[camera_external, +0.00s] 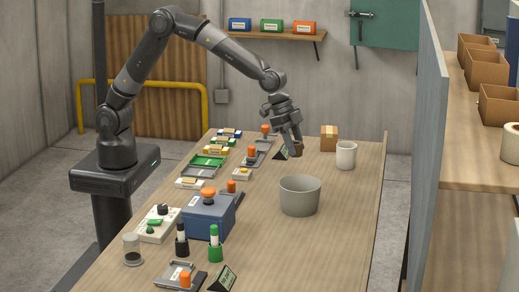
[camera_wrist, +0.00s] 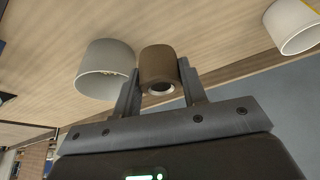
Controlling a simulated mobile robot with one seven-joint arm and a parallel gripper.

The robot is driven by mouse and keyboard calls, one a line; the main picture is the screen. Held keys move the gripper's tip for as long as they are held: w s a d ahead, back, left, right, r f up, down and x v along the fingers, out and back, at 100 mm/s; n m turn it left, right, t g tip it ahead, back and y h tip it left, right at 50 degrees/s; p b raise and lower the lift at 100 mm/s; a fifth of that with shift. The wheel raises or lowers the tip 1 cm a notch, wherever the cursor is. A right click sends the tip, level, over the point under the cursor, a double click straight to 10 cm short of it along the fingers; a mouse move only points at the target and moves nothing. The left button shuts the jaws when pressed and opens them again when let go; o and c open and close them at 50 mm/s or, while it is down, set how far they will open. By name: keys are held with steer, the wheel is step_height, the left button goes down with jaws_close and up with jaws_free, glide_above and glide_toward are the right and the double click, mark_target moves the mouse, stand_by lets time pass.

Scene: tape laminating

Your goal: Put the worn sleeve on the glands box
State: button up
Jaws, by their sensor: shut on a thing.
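My gripper (camera_external: 295,143) is shut on the worn sleeve (camera_external: 298,151), a short brown hollow cylinder, and holds it above the far part of the table. In the wrist view the sleeve (camera_wrist: 158,63) sits between the two fingers (camera_wrist: 159,80), with its open end showing. I cannot tell which box is the glands box, as the labels are too small to read. Blue (camera_external: 240,24), green (camera_external: 272,25) and orange (camera_external: 303,27) boxes stand on the wall shelf. A small cardboard box (camera_external: 329,139) stands at the table's far right.
A grey bin (camera_external: 300,197) and a white cup (camera_external: 346,155) stand on the table (camera_external: 335,240). Trays, stamps and a blue case (camera_external: 208,220) fill its left side. Open cardboard bins (camera_external: 486,68) stand on the right shelf behind a partition (camera_external: 427,150). The table's front right is clear.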

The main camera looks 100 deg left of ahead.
steer(key=w+a+r+n+y, duration=0.15)
steer(key=a+r+n, duration=0.25)
steer(key=a, duration=0.7)
steer(key=w+a+r+n+y, duration=0.1)
steer(key=w+a+r+n, duration=0.15)
steer(key=a, duration=0.75)
glide_above(332, 132)
steer(key=s+d, duration=0.2)
steer(key=shift+n, duration=0.45)
step_height(332, 132, down, 6)
steer(key=shift+w+a+r, duration=0.15)
steer(key=shift+w+a+f, duration=0.1)
steer(key=shift+a+f, duration=0.25)
steer(key=shift+a, duration=0.05)
steer(key=shift+f, duration=1.9)
steer(key=shift+f, duration=0.15)
steer(key=o, duration=1)
